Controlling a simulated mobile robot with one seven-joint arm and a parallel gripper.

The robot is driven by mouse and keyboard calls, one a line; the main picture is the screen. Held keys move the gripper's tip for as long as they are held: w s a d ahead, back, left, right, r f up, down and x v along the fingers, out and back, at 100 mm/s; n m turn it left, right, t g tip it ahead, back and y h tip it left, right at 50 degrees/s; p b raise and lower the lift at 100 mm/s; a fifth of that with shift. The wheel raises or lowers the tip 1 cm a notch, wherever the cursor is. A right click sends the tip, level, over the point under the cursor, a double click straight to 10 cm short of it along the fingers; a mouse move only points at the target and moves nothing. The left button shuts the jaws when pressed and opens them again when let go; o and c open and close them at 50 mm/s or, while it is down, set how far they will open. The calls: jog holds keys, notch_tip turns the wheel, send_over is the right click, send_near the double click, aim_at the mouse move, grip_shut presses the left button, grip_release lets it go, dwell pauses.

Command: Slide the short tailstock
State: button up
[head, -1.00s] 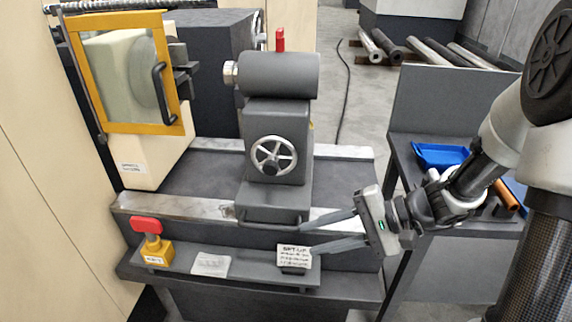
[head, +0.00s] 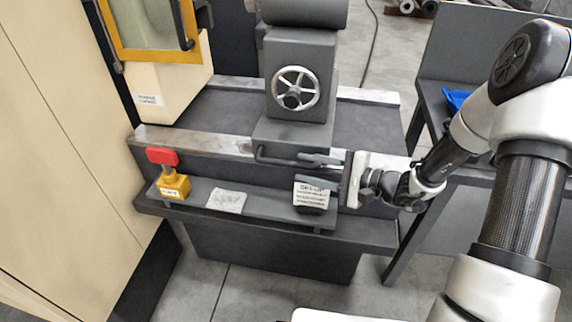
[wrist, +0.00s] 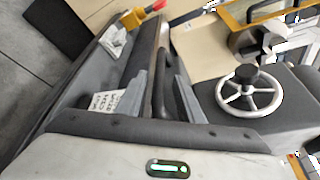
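The short tailstock (head: 300,70) is a dark grey block with a silver handwheel (head: 296,90), standing on the lathe bed. A dark bar handle (head: 277,160) sits low on its front. My gripper (head: 305,170) is at the right end of this handle, fingers pointing left. In the wrist view my gripper (wrist: 130,95) is open, its two fingers spread apart. The handle (wrist: 160,75) shows between them, closer to the right finger; whether it touches cannot be told. The handwheel (wrist: 248,90) is to the right of the fingers there.
A front shelf (head: 255,208) below the bed holds a red-topped yellow switch (head: 170,175), a paper (head: 227,200) and a small sign (head: 312,194) just under my gripper. A yellow-framed guard (head: 150,55) stands at left. A side table (head: 450,110) stands at right.

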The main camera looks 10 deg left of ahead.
aim_at(294, 165)
jog(key=x, duration=0.7)
jog(key=shift+d, duration=0.1)
grip_shut()
